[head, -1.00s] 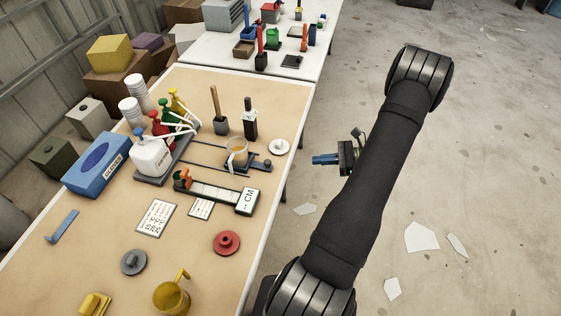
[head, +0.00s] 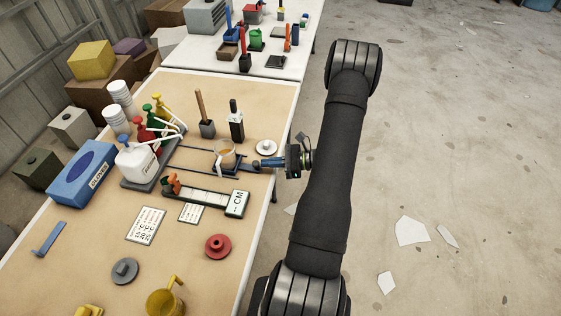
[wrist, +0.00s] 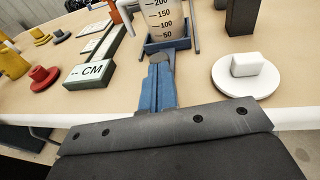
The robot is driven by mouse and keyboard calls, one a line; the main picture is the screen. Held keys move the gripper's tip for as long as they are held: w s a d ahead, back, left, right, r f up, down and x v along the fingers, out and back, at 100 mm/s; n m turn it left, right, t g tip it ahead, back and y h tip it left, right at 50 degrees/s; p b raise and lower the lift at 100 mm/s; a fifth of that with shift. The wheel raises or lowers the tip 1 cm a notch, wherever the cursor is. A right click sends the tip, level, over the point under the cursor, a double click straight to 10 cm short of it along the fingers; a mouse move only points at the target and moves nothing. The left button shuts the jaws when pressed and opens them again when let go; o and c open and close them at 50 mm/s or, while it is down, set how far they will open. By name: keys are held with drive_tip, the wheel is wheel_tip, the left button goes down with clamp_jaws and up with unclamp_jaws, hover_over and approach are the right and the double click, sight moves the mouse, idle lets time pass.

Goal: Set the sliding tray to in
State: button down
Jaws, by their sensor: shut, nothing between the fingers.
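The sliding tray (head: 231,171) is a dark blue carriage on two thin dark rails, and it also shows in the wrist view (wrist: 166,46). A dark round knob (wrist: 161,58) is at the tray's near end. My gripper (head: 262,163) is shut and empty, its blue fingers pointing along the rails from the table's right edge. In the wrist view the fingertips (wrist: 160,68) are right at the knob; contact cannot be told.
A scale bar with a CM label (head: 237,203) lies on the near side of the rails. A white lidded disc (head: 266,147) is on the far side. Pump bottles (head: 137,160) stand at the rails' far left end.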

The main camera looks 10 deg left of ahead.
sight(238, 163)
drive_tip(key=shift+a, duration=0.25)
drive_tip(key=x, duration=0.4)
drive_tip(key=w+r+x, duration=0.1)
drive_tip(key=x, duration=0.4)
drive_tip(key=w+r+x, duration=0.1)
drive_tip(key=x, duration=0.3)
drive_tip(key=shift+a, duration=0.75)
drive_tip(key=shift+a+r, duration=0.15)
drive_tip(key=shift+a, duration=0.15)
drive_tip(key=shift+w, duration=0.1)
drive_tip(key=v, duration=1.4)
drive_tip(key=shift+d, duration=0.35)
drive_tip(key=shift+a, duration=0.15)
drive_tip(key=x, duration=1.3)
drive_tip(key=shift+a, duration=0.2)
